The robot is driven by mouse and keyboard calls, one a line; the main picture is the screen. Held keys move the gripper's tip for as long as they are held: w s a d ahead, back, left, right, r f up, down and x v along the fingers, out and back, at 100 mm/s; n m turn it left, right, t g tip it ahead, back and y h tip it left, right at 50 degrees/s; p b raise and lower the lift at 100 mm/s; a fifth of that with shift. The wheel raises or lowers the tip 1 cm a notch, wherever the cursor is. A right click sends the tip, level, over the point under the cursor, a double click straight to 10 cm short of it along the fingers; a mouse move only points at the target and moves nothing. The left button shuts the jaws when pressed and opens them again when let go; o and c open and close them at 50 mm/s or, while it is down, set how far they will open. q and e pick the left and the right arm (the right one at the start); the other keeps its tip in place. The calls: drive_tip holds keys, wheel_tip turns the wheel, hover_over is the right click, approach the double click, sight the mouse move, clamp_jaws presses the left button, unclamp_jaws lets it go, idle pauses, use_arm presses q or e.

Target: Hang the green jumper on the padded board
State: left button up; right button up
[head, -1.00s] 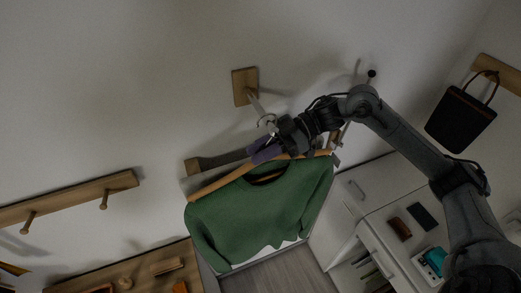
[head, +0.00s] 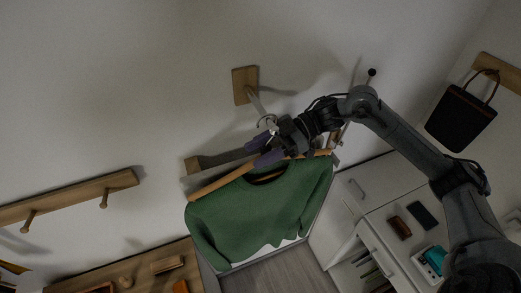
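The green jumper (head: 262,212) hangs on a wooden hanger (head: 222,184), tilted, in the middle of the head view. The hanger's metal hook (head: 268,121) is at the end of a rod on a small wooden wall plate (head: 245,84). I cannot tell whether the hook bears on the rod. My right gripper (head: 263,149) is at the top of the hanger, its purple fingers apart. The hanger's centre is partly hidden by it. A dark bar with a grey panel (head: 200,165) is behind the jumper; I cannot tell if this is the padded board. My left gripper is out of view.
A peg rail (head: 75,197) is on the left wall. A black bag (head: 460,118) hangs at the right. A white cabinet (head: 385,238) with small items stands at the lower right. A wooden surface (head: 140,268) is at the lower left.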

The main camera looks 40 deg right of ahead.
drive_tip(key=shift+f, duration=0.1)
drive_tip(key=shift+d, duration=0.1)
drive_tip(key=shift+s+d, duration=0.1)
drive_tip(key=shift+d, duration=0.1)
drive_tip(key=b+v, duration=0.4)
drive_tip(key=v, duration=0.6)
drive_tip(key=shift+b, duration=0.3)
drive_tip(key=s+d+b, duration=0.2)
drive_tip(key=d+b, duration=0.3)
drive_tip(key=d, duration=0.2)
drive_tip(key=shift+s+d+r, duration=0.25)
drive_tip(key=shift+s+d, duration=0.1)
drive_tip(key=shift+s, duration=0.05)
drive_tip(key=shift+a, duration=0.1)
